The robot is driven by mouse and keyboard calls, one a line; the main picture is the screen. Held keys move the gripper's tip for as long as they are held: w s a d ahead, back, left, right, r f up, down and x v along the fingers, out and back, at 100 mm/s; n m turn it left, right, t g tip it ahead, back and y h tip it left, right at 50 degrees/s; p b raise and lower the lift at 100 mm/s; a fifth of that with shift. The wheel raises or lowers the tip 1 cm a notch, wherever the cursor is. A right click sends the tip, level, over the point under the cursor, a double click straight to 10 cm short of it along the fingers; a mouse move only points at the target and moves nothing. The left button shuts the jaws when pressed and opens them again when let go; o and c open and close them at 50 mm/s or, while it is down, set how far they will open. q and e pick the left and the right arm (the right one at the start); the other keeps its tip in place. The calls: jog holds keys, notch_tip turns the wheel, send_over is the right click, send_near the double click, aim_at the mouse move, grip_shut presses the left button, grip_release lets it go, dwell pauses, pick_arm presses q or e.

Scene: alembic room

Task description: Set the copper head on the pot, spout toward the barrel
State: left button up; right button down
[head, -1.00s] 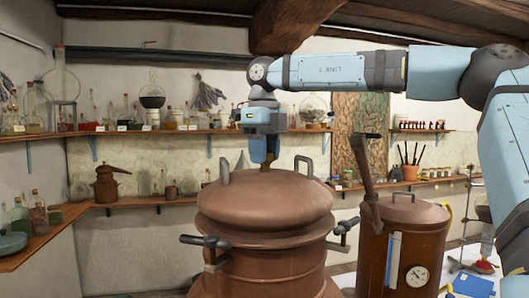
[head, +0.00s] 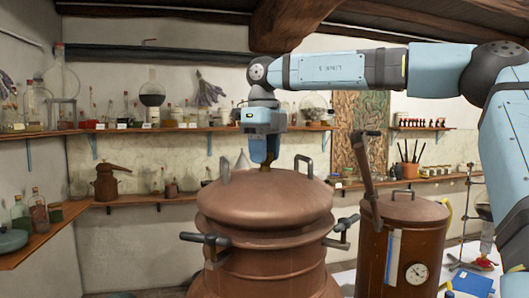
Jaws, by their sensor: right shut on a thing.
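The large copper pot (head: 268,270) stands upright in the middle foreground, with a dark clamp handle on each side. A domed copper head (head: 265,202) with two grey upright handles sits at its top, looking level. I cannot tell whether it is fully seated. No spout shows on the dome's near side. My right gripper (head: 264,165) points down at the dome's top, shut on a small brown part there; the fingertips are partly hidden. The copper barrel (head: 420,240), with a gauge and a slanted dark pipe (head: 367,165) at its left, stands to the right. My left gripper is out of view.
Wall shelves (head: 170,131) with glassware run behind the pot. A small copper still (head: 107,183) stands on the lower left shelf. A blue item (head: 472,284) lies on the white surface at lower right. My right arm spans the upper right.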

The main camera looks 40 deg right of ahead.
jog(key=c, duration=0.7)
grip_release()
jog(key=shift+o, duration=0.4)
jog(key=shift+s+a+r, duration=0.1)
jog(key=shift+f, duration=0.2)
pick_arm(q)
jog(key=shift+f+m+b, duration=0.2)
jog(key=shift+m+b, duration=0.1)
jog(key=shift+b, duration=0.4)
pick_arm(e)
notch_tip(320, 180, up, 14)
jog(key=shift+r, duration=0.1)
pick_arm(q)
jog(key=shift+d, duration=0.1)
